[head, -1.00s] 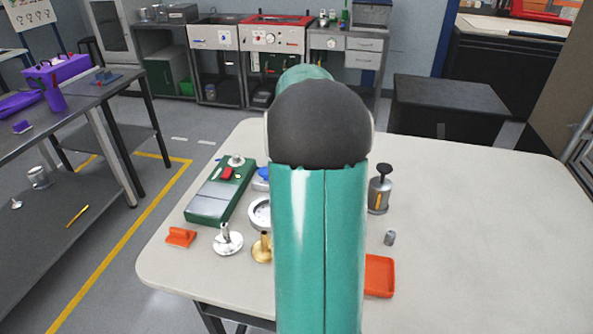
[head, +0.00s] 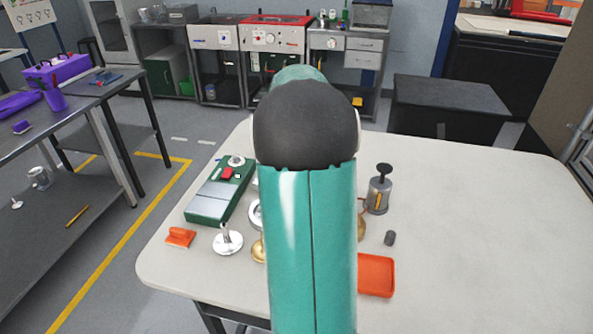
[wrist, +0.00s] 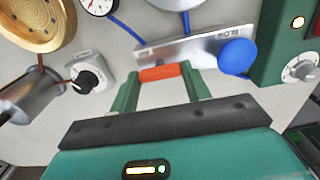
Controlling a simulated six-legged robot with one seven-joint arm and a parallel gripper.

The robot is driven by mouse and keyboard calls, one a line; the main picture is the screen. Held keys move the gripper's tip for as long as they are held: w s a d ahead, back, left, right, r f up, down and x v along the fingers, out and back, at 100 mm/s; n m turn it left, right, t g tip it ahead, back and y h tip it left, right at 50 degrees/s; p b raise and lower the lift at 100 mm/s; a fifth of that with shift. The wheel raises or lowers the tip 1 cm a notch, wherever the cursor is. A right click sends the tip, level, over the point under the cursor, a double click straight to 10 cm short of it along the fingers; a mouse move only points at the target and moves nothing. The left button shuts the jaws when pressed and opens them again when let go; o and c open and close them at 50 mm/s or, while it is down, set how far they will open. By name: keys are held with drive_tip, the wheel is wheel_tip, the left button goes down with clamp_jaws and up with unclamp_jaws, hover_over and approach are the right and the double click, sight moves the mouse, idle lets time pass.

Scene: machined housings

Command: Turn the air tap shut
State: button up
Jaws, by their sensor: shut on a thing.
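In the wrist view, my gripper (wrist: 161,77) has its two green fingers on either side of an orange bar (wrist: 160,72). It is shut on this bar, which looks like the air tap's handle. The bar lies at the near edge of a metal plate (wrist: 190,48) with lettering that appears upside down. A round blue knob (wrist: 238,57) sits at the plate's right end. Blue hose runs to the plate from the upper left. How the bar joins the plate is hidden. In the head view, my arm hides the gripper and the tap.
A grey box with a black knob (wrist: 88,80), a gauge (wrist: 98,4) and a brass disc (wrist: 35,22) are left of the plate. A green case (head: 220,190), orange tray (head: 376,275) and grey pump-like can (head: 379,190) stand on the table. The table's right side is clear.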

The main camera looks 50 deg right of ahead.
drive_tip(key=o, duration=1)
drive_tip(key=shift+r, duration=0.1)
wheel_tip(320, 180, up, 14)
drive_tip(key=shift+f, duration=0.2)
drive_tip(key=s+a+n+t, duration=0.15)
drive_tip(key=a+n, duration=0.35)
drive_tip(key=a, duration=1.1)
drive_tip(key=a+n+t, duration=0.3)
drive_tip(key=a+n, duration=0.2)
drive_tip(key=a, duration=1.1)
drive_tip(key=s+a+f+n+t, duration=0.1)
drive_tip(key=s+a+f+n, duration=0.2)
drive_tip(key=s+a, duration=0.3)
drive_tip(key=a+f, duration=0.1)
drive_tip(key=a, duration=0.2)
drive_tip(key=shift+f+n, duration=0.3)
drive_tip(key=shift+f, duration=0.05)
